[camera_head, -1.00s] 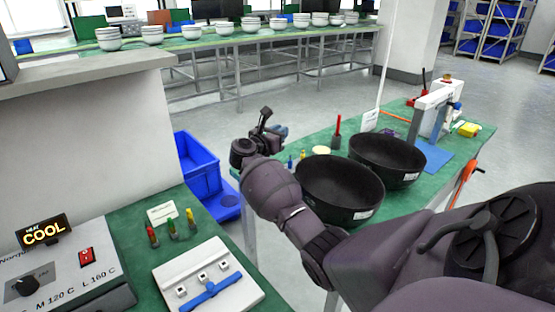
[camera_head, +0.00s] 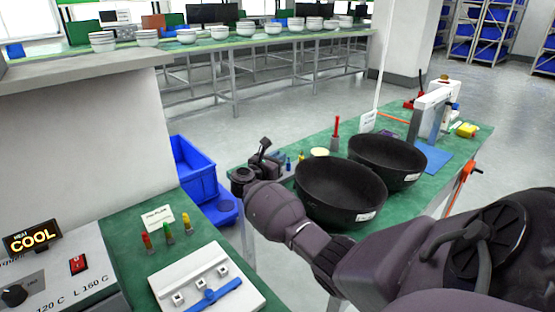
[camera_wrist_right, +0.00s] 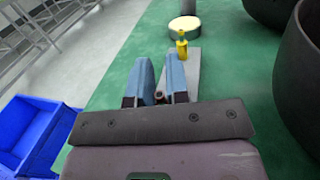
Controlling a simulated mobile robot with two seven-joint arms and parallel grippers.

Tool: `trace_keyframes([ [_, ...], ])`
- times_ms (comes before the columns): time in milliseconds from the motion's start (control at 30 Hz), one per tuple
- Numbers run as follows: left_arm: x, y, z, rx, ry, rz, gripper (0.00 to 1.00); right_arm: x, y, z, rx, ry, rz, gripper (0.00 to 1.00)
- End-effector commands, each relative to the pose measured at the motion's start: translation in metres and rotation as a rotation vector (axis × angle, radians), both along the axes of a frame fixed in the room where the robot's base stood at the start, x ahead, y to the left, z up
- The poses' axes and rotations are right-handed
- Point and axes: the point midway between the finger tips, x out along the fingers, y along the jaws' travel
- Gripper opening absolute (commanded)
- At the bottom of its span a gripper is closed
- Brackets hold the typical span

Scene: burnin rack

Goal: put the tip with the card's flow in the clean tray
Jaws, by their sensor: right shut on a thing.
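My right gripper (camera_head: 277,160) is over the near left corner of the green table. In the right wrist view its two blue-grey fingers (camera_wrist_right: 162,85) are shut on a small brownish round-ended piece (camera_wrist_right: 160,97), mostly hidden between them. I cannot tell which thing is the clean tray.
Two black bowls (camera_head: 340,190) (camera_head: 388,160) stand right of the gripper. A blue mat (camera_head: 433,158) lies further right. Blue bins (camera_head: 195,170) stand on the floor between the benches. A white fixture (camera_head: 207,280) and a control box showing COOL (camera_head: 55,275) are at left.

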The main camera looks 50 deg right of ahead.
Motion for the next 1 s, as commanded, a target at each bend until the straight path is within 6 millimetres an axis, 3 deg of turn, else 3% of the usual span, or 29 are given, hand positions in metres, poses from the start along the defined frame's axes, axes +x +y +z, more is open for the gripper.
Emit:
trace_keyframes([
  [600,-0.005,0.002,-0.009,0.005,0.019,-0.002,0.46,0.000,0.000,-0.012,0.000,0.002,0.000,0.00],
  [633,-0.005,0.002,-0.009,0.005,0.018,-0.002,0.46,0.000,0.000,-0.012,0.000,0.001,0.000,0.17],
  [800,-0.003,0.002,-0.008,0.006,0.014,-0.004,0.46,0.000,0.000,-0.012,0.000,0.001,0.000,0.41],
  [1000,-0.003,0.002,-0.007,0.006,0.013,-0.004,0.46,0.000,0.000,-0.012,0.000,0.001,0.000,0.41],
])
